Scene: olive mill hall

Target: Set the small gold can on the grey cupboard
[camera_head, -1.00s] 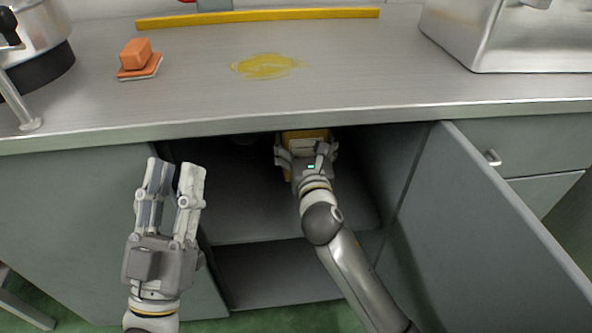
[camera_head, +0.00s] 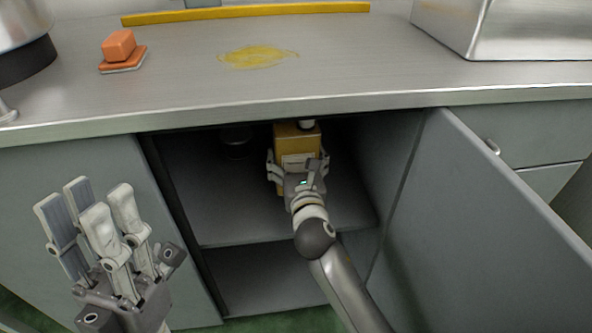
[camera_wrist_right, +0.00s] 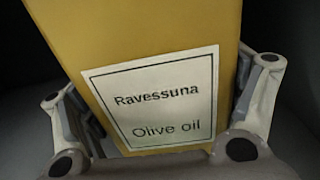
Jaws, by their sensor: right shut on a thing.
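The gold can (camera_head: 296,143) is a boxy tin with a pale cap, inside the open grey cupboard (camera_head: 215,205) under the worktop. My right gripper (camera_head: 297,172) is shut on it from the front, a finger on each side. In the right wrist view the can (camera_wrist_right: 150,35) fills the middle and bears a label reading "Ravessuna Olive oil". I cannot tell whether its base touches the shelf. My left gripper (camera_head: 88,205) is open and empty, in front of the cupboard's left side.
The cupboard door (camera_head: 500,220) stands open at the right. A dark round thing (camera_head: 236,142) sits deeper inside. The worktop's middle is otherwise clear.

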